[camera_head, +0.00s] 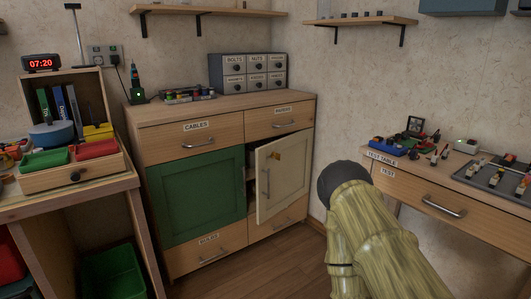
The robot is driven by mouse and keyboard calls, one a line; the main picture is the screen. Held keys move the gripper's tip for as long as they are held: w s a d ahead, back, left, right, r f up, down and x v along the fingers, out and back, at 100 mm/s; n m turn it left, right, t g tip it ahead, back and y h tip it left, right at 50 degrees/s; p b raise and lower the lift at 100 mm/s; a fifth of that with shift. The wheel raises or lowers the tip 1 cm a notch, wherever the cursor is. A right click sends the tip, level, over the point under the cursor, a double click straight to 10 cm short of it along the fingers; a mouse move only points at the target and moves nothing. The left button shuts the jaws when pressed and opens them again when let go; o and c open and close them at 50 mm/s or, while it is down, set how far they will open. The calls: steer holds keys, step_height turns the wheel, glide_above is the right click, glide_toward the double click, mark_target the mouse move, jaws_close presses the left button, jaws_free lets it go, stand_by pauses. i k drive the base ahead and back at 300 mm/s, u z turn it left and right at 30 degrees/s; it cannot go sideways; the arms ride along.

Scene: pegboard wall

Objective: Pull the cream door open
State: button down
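The cream door (284,178) is on the right side of the wooden cabinet (226,114). It stands ajar, with its left edge swung out and a dark gap behind its top and left edges. Its upright metal handle (266,183) is near the left edge, and a small orange-brown mark or item shows near the top. My arm, in a yellow-green streaked finish with a dark rounded end, rises at the lower right, in front of the floor and wall. My gripper cannot be made out. Nothing is seen touching the handle.
A closed green door (197,195) is left of the cream one, with drawers above and below. A desk with a drawer (430,200) stands at the right, a workbench (80,205) with a green bin (112,272) at the left. Some wooden floor (290,270) is clear before the cabinet.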

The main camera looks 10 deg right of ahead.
mark_target(279, 184)
steer(key=u, duration=1)
steer(key=i, duration=0.95)
steer(key=z, duration=0.6)
steer(key=i, duration=0.75)
steer(key=z, duration=0.7)
